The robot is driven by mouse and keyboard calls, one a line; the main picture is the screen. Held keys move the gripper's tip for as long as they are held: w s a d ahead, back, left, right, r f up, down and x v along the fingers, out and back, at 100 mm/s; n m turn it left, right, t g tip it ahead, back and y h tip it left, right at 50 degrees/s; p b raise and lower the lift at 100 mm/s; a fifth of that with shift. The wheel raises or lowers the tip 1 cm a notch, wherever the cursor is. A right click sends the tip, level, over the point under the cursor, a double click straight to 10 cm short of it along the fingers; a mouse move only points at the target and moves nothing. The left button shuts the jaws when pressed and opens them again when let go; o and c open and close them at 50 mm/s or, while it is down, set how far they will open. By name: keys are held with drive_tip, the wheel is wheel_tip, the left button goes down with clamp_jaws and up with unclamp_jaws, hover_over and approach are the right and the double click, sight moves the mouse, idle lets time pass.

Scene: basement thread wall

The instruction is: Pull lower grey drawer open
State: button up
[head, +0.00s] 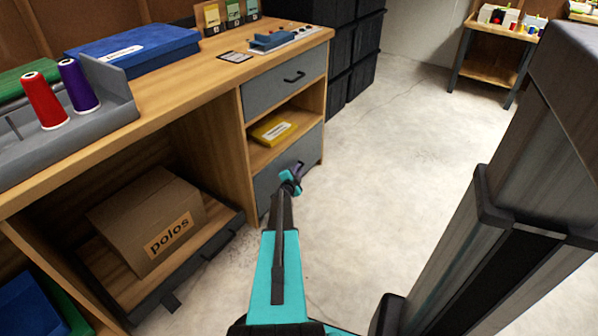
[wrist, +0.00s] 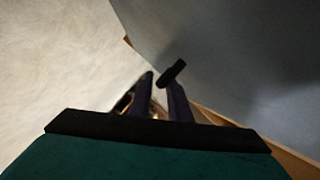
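The lower grey drawer (head: 309,153) is at the bottom of the bench's right-hand cabinet, below an open shelf. Its front looks flush with the cabinet. In the wrist view its grey front (wrist: 240,60) fills the right side. A black handle (wrist: 173,72) shows at the tip of the right finger; in the head view my gripper hides it. My gripper (head: 295,172) is at the drawer front. Its two dark fingers (wrist: 161,88) stand apart with a visible gap. I cannot see the handle gripped between them.
An upper grey drawer (head: 285,85) with a black handle is shut above the shelf holding a yellow box (head: 273,130). A cardboard box (head: 145,220) sits on a low platform to the left. Black crates (head: 345,65) stand behind the cabinet. Concrete floor (head: 400,150) is clear to the right.

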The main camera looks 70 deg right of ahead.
drive_tip(key=shift+d+f, duration=0.15)
drive_tip(key=shift+d, duration=0.55)
drive_tip(key=shift+c, duration=0.4)
clamp_jaws()
drive_tip(key=shift+a, duration=0.15)
